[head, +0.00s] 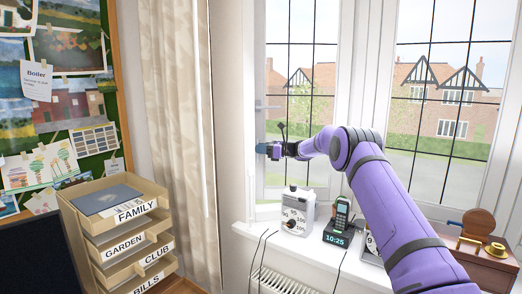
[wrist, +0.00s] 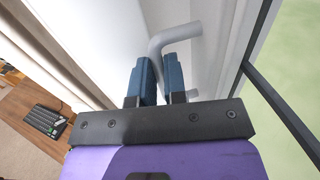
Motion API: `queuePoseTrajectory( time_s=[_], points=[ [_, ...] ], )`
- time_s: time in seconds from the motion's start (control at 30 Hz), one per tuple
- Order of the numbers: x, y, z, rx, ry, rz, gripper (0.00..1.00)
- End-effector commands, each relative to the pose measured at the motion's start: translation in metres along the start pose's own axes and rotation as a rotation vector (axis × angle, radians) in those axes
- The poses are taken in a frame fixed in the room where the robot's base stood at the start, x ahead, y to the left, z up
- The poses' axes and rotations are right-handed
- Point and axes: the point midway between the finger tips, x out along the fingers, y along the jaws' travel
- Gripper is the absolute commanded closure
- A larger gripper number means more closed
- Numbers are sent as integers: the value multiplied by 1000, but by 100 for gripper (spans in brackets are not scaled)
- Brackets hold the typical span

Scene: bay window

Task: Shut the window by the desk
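The left window casement (head: 300,62) has a white frame and dark glazing bars. I cannot tell for sure how far ajar it stands. My gripper (head: 262,148) is below the handle in the head view, close to the casement's left edge. Whether a finger touches the handle is unclear.
On the sill stand a white dial box (head: 297,211), a phone in its dock (head: 340,222) and a brown wooden item with brass parts (head: 482,250). A curtain (head: 178,120) hangs left of the window. Labelled trays (head: 125,240) stand at lower left; a keyboard (wrist: 45,121) lies on the desk.

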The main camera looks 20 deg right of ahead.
Motion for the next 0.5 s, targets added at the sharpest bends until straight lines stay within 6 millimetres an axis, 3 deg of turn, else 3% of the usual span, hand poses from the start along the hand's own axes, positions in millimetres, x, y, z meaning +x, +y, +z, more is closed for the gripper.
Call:
queuePoseTrajectory(
  time_s=[0.27, 0.5],
  points=[
    [-4, 5, 0, 2, 1, 15, 100],
    [-28, 45, -1, 2, 4, 133, 100]
  ],
)
